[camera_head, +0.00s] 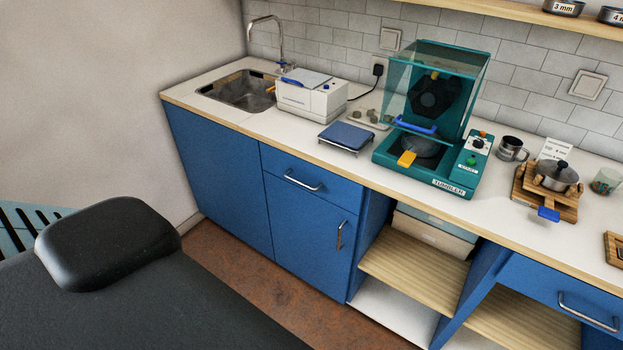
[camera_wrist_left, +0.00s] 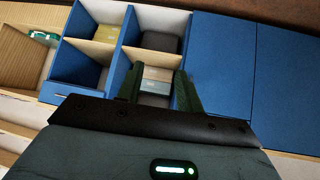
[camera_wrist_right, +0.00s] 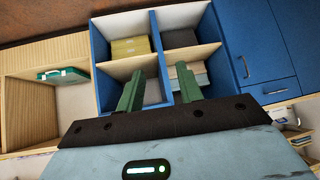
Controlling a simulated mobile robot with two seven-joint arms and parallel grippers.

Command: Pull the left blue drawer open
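The left blue drawer (camera_head: 325,187) is shut, flush with the cabinet front under the counter, with a horizontal silver handle (camera_head: 303,181). A blue door with an upright handle (camera_head: 340,235) is below it. The drawer front also shows at the right of the right wrist view (camera_wrist_right: 264,90). Neither gripper is in the head view. My left gripper (camera_wrist_left: 157,68) is open and empty, facing the cabinets. My right gripper (camera_wrist_right: 160,70) is open and empty, in front of the open shelves. Both are apart from the drawer handle.
A second blue drawer (camera_head: 540,290) with a handle is at the right. Open shelves (camera_head: 415,258) lie between the two. The counter holds a sink (camera_head: 240,90), a white device (camera_head: 310,97), a scale (camera_head: 345,137) and a teal tumbler (camera_head: 430,165). My black base fills the lower left.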

